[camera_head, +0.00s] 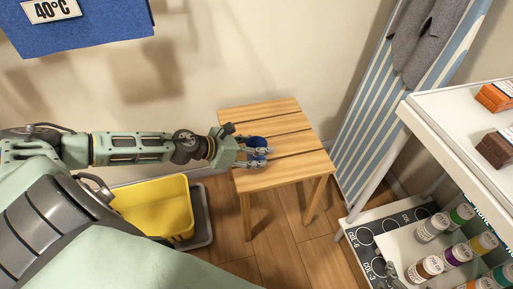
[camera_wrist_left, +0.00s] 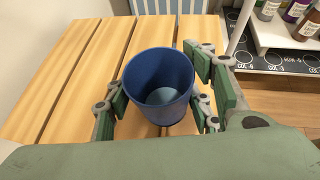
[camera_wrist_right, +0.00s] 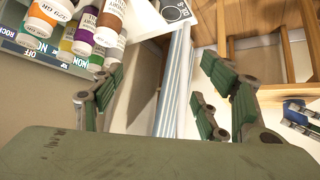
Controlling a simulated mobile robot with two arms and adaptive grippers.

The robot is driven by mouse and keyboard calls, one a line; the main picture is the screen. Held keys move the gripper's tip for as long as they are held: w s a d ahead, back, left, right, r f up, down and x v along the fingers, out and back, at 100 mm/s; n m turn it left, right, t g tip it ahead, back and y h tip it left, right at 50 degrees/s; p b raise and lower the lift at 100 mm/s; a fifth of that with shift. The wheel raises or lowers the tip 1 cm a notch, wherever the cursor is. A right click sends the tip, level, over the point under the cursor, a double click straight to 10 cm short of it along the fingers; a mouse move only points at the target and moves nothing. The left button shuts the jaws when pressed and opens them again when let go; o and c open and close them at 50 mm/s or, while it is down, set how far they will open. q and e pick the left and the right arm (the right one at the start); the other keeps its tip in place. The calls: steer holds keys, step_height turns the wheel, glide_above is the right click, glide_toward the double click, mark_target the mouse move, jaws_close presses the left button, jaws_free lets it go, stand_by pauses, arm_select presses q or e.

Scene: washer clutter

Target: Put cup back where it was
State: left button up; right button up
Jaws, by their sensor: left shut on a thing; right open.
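A blue cup (camera_head: 257,143) is at the wooden slatted stool (camera_head: 285,118), over its top near the left side. In the left wrist view the cup (camera_wrist_left: 160,88) is upright with its open mouth toward the camera, and it looks empty. My left gripper (camera_head: 262,152) is shut on the cup, with fingers on both sides of it. I cannot tell whether the cup's base touches the slats. My right gripper (camera_wrist_right: 160,100) is open, with nothing between its fingers.
A yellow bin (camera_head: 153,207) stands on the floor left of the stool. A striped ironing board (camera_head: 385,105) leans at the wall. A white shelf unit (camera_head: 440,118) with several bottles (camera_head: 457,254) is at the right. The stool's right part is bare.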

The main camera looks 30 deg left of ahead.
arm_select(q)
steer(key=shift+f, duration=0.1)
arm_select(e)
steer(key=shift+w+r, duration=0.15)
steer(key=shift+w, duration=0.1)
stand_by(0.3)
arm_select(q)
steer(key=shift+f, duration=0.1)
arm_select(e)
steer(key=shift+w+a+r+t, duration=0.15)
steer(key=shift+w+r+t, duration=0.1)
steer(key=shift+w+t, duration=0.15)
arm_select(q)
steer(key=shift+f+b, duration=0.15)
steer(key=shift+b, duration=0.15)
arm_select(e)
steer(key=shift+w+a+r+t, duration=0.2)
steer(key=shift+w+r+t, duration=0.1)
steer(key=shift+w+r, duration=0.1)
arm_select(q)
steer(key=shift+f, duration=0.1)
arm_select(e)
steer(key=shift+w+a+r+t, duration=0.2)
steer(key=shift+w+r+t, duration=0.1)
steer(key=shift+w+r+y, duration=0.2)
steer(key=shift+y, duration=0.1)
